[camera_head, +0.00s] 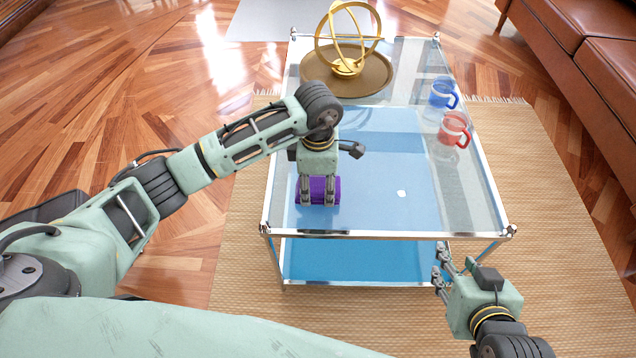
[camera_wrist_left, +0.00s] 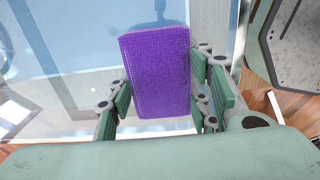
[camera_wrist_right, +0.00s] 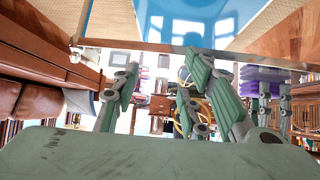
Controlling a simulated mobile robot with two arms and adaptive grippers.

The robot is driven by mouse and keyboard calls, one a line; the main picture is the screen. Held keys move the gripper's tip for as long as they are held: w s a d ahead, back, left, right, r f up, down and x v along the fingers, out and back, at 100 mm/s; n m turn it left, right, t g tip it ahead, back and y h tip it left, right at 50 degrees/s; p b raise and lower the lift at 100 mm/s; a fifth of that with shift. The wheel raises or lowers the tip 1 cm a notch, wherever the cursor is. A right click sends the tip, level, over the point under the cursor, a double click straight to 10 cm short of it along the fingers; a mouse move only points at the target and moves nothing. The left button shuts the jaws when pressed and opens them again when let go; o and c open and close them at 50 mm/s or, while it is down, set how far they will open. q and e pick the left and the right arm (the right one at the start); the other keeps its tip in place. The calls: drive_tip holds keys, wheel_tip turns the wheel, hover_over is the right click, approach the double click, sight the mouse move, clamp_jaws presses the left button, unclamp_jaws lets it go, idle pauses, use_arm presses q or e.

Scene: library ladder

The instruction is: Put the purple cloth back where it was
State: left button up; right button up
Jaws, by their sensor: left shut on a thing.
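The purple cloth (camera_head: 318,184) is a small folded block between the fingers of my left gripper (camera_head: 318,196), at the front left of the glass-topped table (camera_head: 385,234). In the left wrist view the cloth (camera_wrist_left: 156,72) sits between both finger pads, and the gripper (camera_wrist_left: 158,100) is shut on it. Whether the cloth touches the glass is hard to tell. It also shows at the right of the right wrist view (camera_wrist_right: 262,74). My right gripper (camera_head: 441,272) is open and empty, low beside the table's front right edge; its fingers (camera_wrist_right: 160,80) stand apart.
A gold armillary ornament (camera_head: 347,66) stands on a round brown tray (camera_head: 318,75) at the table's back. A blue mug (camera_head: 441,94) and a red mug (camera_head: 453,128) stand at the right. The front middle is clear.

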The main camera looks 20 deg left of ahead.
use_arm(q)
drive_tip(key=shift+f, duration=0.2)
drive_tip(key=o, duration=1)
use_arm(e)
drive_tip(key=shift+w+a+r+t, duration=0.2)
drive_tip(key=shift+w+r+t, duration=0.25)
drive_tip(key=shift+r, duration=0.35)
